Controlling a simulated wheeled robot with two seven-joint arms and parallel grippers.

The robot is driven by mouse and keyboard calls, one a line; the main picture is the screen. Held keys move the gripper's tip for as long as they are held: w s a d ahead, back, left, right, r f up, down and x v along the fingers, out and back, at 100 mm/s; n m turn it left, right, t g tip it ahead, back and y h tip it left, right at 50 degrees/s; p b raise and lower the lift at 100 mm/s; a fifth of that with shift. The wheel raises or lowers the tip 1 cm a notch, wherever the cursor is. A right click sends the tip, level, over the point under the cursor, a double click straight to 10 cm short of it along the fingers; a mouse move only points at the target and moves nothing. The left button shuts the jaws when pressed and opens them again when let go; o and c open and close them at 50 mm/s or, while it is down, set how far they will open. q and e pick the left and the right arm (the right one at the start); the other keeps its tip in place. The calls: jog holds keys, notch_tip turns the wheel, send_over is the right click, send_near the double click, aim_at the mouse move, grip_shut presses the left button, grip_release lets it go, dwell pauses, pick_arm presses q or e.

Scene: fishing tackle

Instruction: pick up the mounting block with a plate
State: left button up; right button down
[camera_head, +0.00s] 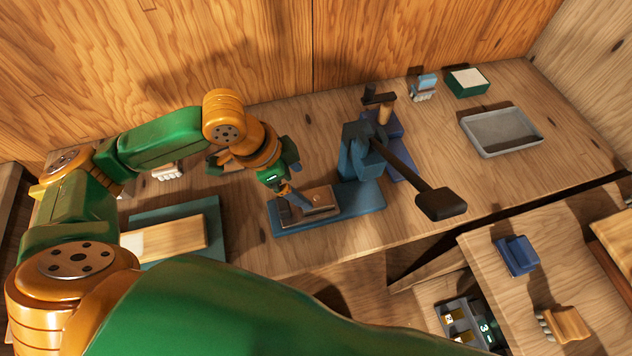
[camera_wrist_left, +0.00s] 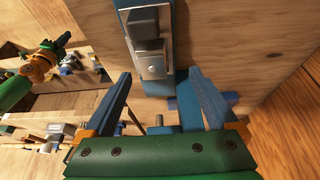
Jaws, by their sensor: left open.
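The block with a plate (camera_head: 321,203) appears as a brown piece with a small metal fitting, lying on the blue base (camera_head: 345,208) of a lever press. My left gripper (camera_head: 293,197) is open, just above or beside the left end of this piece, and partly covers it. I cannot tell whether they touch. In the left wrist view, the open blue fingers (camera_wrist_left: 160,100) sit below a grey metal plate (camera_wrist_left: 151,64) with a dark block (camera_wrist_left: 143,20) over it. My right gripper (camera_wrist_left: 58,43) shows small at the left of that view.
The press column (camera_head: 358,155) and its black-ended lever (camera_head: 440,203) stand right of my left gripper. A grey tray (camera_head: 477,130) and a green box (camera_head: 467,84) are farther right. A pale wooden block (camera_head: 175,236) lies at left.

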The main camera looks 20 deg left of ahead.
aim_at(316, 197)
pick_arm(q)
jog(key=d+f, duration=0.1)
jog(key=f, duration=0.1)
jog(key=d+f, duration=0.2)
jog(key=shift+s+d+f+p, duration=0.1)
jog(key=shift+f+p, duration=0.1)
jog(key=shift+p, duration=0.1)
jog(key=shift+w+f, duration=0.2)
jog(key=shift+w, duration=0.15)
jog(key=shift+s, duration=0.15)
jog(key=c, duration=1.3)
grip_shut()
